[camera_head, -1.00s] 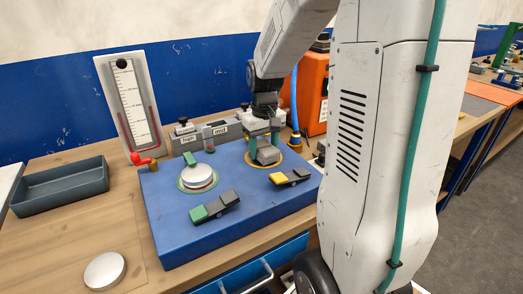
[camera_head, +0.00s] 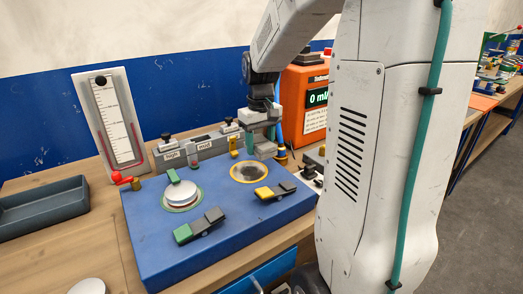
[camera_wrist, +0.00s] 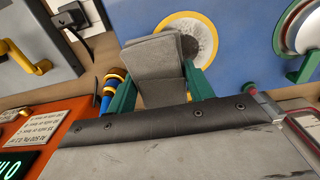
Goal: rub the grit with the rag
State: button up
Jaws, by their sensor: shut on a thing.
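My gripper (camera_head: 258,143) has green fingers and is shut on a folded grey rag (camera_head: 265,150). In the wrist view the rag (camera_wrist: 160,72) sits between the two fingers. The rag is at the back right edge of a yellow-ringed round opening (camera_head: 235,175) on the blue box (camera_head: 150,232). The opening's pale face shows brownish, speckled soiling, which looks like the grit (camera_head: 250,172). In the wrist view a dark patch (camera_wrist: 190,46) shows beside the rag, inside the ring. Whether the rag touches the surface cannot be told.
A second, green-ringed opening (camera_head: 168,207) has a white cap (camera_head: 181,193). Green (camera_head: 183,234) and yellow (camera_head: 264,193) latches stand on the box. A gauge board (camera_head: 110,120), a dark tray (camera_head: 40,211) and an orange meter (camera_head: 304,100) stand around it.

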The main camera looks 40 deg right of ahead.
jog(key=shift+r, duration=1.25)
jog(key=shift+a, duration=0.1)
